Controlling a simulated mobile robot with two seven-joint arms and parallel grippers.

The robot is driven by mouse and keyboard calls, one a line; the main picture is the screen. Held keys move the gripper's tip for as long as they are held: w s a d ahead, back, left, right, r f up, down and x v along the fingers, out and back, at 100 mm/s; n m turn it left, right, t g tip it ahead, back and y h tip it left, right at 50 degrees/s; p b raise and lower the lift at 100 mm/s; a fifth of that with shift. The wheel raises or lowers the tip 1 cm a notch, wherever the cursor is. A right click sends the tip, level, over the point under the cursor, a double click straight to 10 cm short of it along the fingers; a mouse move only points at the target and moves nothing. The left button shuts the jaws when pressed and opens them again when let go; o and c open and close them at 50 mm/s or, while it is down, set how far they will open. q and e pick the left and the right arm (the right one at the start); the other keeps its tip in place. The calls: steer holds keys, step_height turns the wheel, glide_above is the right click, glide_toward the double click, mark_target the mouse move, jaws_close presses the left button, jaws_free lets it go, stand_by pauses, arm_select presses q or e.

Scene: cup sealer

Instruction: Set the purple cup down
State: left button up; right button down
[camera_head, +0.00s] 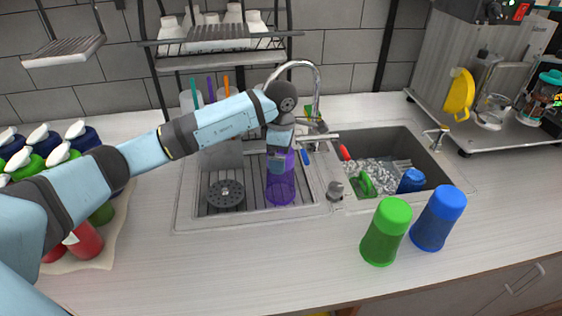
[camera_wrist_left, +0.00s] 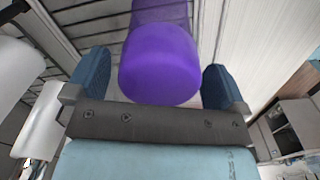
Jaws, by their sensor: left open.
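The purple cup (camera_head: 281,190) stands on the ribbed drainboard at the left part of the sink unit. Its body is see-through, and its upper end is solid purple. My left gripper (camera_head: 280,164) is at the cup's upper end and hides part of it. In the left wrist view, the purple cup (camera_wrist_left: 158,70) lies between the two blue fingers of my left gripper (camera_wrist_left: 157,84), with a gap showing on each side. The gripper is open. My right gripper is not in view.
A round black drain piece (camera_head: 226,195) lies left of the cup. The faucet (camera_head: 316,85) rises behind. The sink basin (camera_head: 430,160) is to the right. A green cup (camera_head: 386,232) and a blue cup (camera_head: 438,218) stand on the front counter.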

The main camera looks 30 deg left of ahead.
arm_select(q)
step_height(320, 180, up, 9)
steer(key=shift+r+b, duration=0.15)
steer(key=shift+b, duration=0.7)
